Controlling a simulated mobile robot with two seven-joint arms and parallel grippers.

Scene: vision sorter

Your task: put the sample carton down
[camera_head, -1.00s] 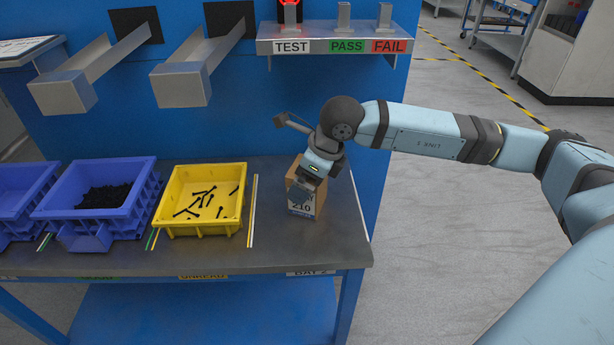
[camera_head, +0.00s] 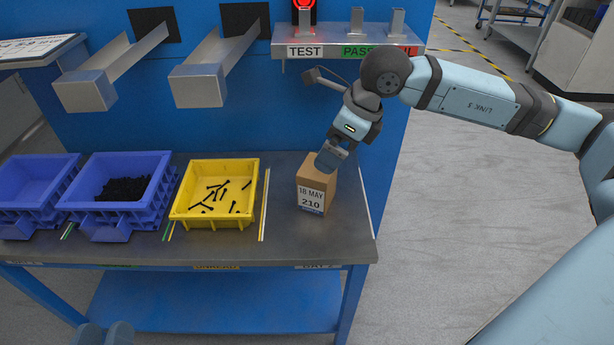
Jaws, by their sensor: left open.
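The sample carton (camera_head: 312,188) is a brown box with a white label reading "18 MAY 210". It stands upright on the grey bench top (camera_head: 240,243), right of the yellow tray. My left gripper (camera_head: 329,161) is at the carton's upper back edge, its arm reaching in from the picture's right side. It is open. Its fingers overlap the carton's top in the picture, and I cannot tell whether they touch it. My right gripper is not in view.
The yellow tray (camera_head: 181,208) holds several dark bolts. Blue bins (camera_head: 107,228) stand further left. Metal chutes (camera_head: 197,86) and a TEST/PASS/FAIL shelf (camera_head: 335,50) overhang the back. The bench's right edge is close to the carton.

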